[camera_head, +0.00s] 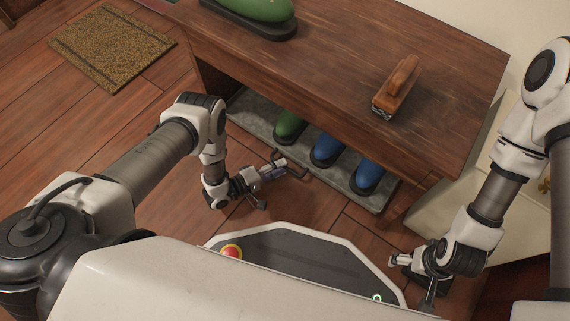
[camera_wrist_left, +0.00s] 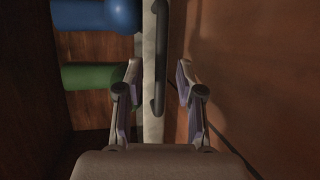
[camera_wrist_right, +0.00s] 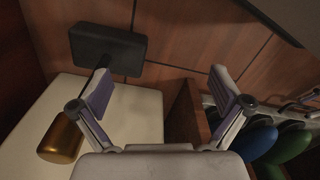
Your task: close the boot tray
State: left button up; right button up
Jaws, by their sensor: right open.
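The grey boot tray (camera_head: 348,186) sticks out from under the wooden bench, with green (camera_head: 290,126) and blue boots (camera_head: 327,149) on it. Its front also shows in the left wrist view (camera_wrist_left: 151,125). A dark bar handle (camera_wrist_left: 159,60) is on that front. My left gripper (camera_head: 282,172) is at the tray's front. Its fingers (camera_wrist_left: 158,70) are open on either side of the handle, with gaps visible; contact cannot be seen. My right gripper (camera_head: 412,277) is low at the right; its fingers (camera_wrist_right: 165,78) are open with nothing between them.
The bench top (camera_head: 350,55) carries a brown-handled brush (camera_head: 398,86) and a green boot-like item (camera_head: 255,10). A pale cabinet (camera_head: 470,215) stands at the right. The right wrist view shows a gold cylinder (camera_wrist_right: 62,138). A doormat (camera_head: 110,46) lies at the upper left.

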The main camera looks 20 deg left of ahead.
pick_arm(q)
jog(key=v, duration=0.9)
jog(key=shift+s+a+r, duration=0.1)
jog(key=shift+s+r, duration=0.05)
